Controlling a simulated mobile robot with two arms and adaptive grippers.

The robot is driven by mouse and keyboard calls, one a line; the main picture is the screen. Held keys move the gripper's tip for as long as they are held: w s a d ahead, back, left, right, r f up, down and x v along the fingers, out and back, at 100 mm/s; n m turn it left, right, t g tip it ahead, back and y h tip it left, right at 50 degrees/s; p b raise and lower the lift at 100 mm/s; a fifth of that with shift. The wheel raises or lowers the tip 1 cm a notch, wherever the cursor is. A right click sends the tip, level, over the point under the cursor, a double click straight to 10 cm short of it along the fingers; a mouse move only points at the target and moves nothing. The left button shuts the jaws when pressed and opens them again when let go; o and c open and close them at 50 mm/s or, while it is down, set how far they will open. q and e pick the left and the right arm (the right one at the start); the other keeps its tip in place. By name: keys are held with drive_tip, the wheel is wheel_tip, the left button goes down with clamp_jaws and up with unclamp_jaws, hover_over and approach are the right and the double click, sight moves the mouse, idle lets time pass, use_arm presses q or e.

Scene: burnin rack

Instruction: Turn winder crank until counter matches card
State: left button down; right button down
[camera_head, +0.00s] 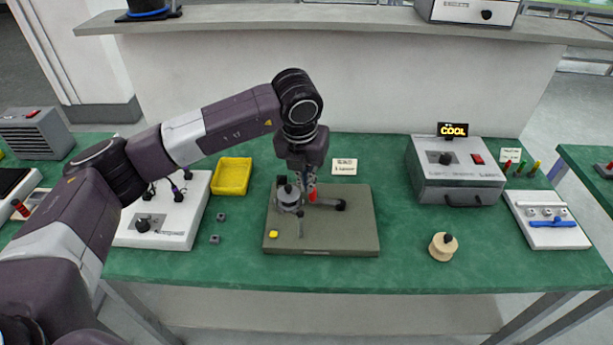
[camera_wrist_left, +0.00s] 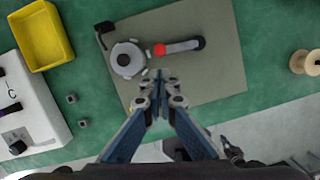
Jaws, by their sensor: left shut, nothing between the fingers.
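The winder is a grey-olive base plate (camera_head: 345,232) on the green bench, with a grey round spool part (camera_head: 289,197) and a dark crank arm with a black end (camera_head: 340,205). In the left wrist view the spool part (camera_wrist_left: 127,59) sits left of the crank arm (camera_wrist_left: 182,46), which has a red knob (camera_wrist_left: 159,49). My left gripper (camera_head: 305,196) is shut and empty, pointing down over the plate by the red knob. In the left wrist view its fingertips (camera_wrist_left: 160,78) lie below the knob, apart from it in the picture. A small card (camera_head: 344,167) stands behind the plate; its writing is too small to read. No counter digits are readable.
A yellow bin (camera_head: 232,176) and a white panel (camera_head: 170,232) with dark knobs stand left of the plate. Right are a wooden spool (camera_head: 442,247), a grey box (camera_head: 457,182) below a lit "COOL" sign (camera_head: 453,130), and a white tray with a blue handle (camera_head: 548,232).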

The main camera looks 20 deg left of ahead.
use_arm(q)
drive_tip(key=p+x, duration=0.1)
drive_tip(key=x, duration=0.4)
drive_tip(key=shift+w+f, duration=0.1)
drive_tip(key=shift+f, duration=0.25)
use_arm(e)
drive_tip(key=shift+d+r, duration=0.55)
drive_tip(key=shift+r, duration=0.1)
drive_tip(key=shift+f, duration=0.1)
use_arm(q)
drive_tip(key=shift+a, duration=0.15)
drive_tip(key=shift+w+m+b, duration=0.2)
drive_tip(key=shift+m+b, duration=0.15)
drive_tip(key=shift+m, duration=0.05)
use_arm(e)
drive_tip(key=shift+s+f, duration=0.2)
drive_tip(key=shift+f, duration=0.05)
